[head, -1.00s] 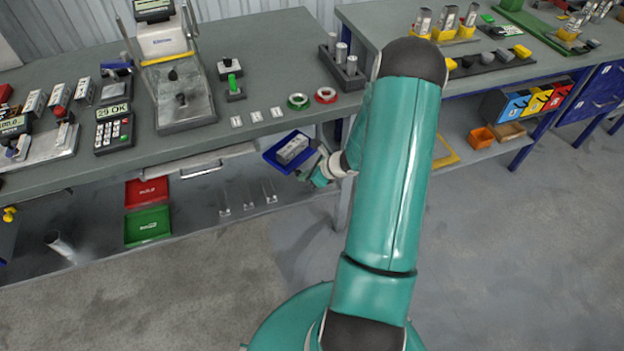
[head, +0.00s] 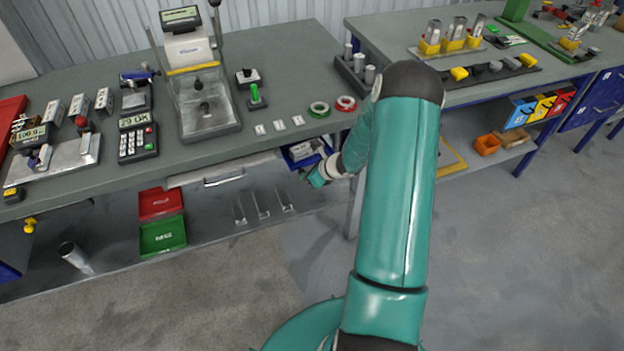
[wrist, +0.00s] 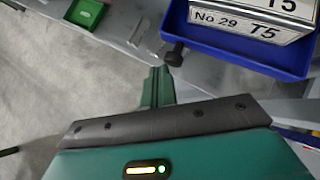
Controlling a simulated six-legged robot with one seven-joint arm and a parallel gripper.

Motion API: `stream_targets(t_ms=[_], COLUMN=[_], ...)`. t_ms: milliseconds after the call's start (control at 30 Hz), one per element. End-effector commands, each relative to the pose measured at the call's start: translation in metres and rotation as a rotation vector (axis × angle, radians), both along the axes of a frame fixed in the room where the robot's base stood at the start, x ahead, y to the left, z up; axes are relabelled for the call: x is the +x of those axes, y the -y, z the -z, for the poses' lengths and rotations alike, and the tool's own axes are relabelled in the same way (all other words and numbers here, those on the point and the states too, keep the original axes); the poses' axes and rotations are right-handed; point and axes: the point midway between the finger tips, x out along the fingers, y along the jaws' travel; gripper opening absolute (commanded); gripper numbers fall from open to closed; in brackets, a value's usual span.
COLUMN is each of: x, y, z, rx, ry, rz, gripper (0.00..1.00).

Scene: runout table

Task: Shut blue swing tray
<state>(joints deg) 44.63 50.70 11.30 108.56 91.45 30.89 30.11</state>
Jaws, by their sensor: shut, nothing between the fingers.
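The blue swing tray (head: 300,160) shows in the head view just below the front edge of the left bench, with part of it under the bench top. A pale block marked "No 29 T5" (wrist: 245,22) lies in it. In the wrist view the blue tray (wrist: 235,48) fills the upper right, with a dark round knob (wrist: 174,54) at its near left corner. My gripper (wrist: 158,84) is shut and empty, its fingertips close to the knob. I cannot tell whether they touch it. In the head view my gripper (head: 314,178) is at the tray's front side, partly hidden by my arm.
The left bench (head: 270,75) overhangs the tray. A drawer with a handle (head: 224,180) is left of it. The floor in front is clear.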

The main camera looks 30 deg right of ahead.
Motion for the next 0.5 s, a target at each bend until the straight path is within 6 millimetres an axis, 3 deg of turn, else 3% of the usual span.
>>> stream_targets(t_ms=[500], x=[0.016], y=[-0.008], z=[0.000], rx=[0.000], ry=[0.001], rz=[-0.014], gripper=[0.00])
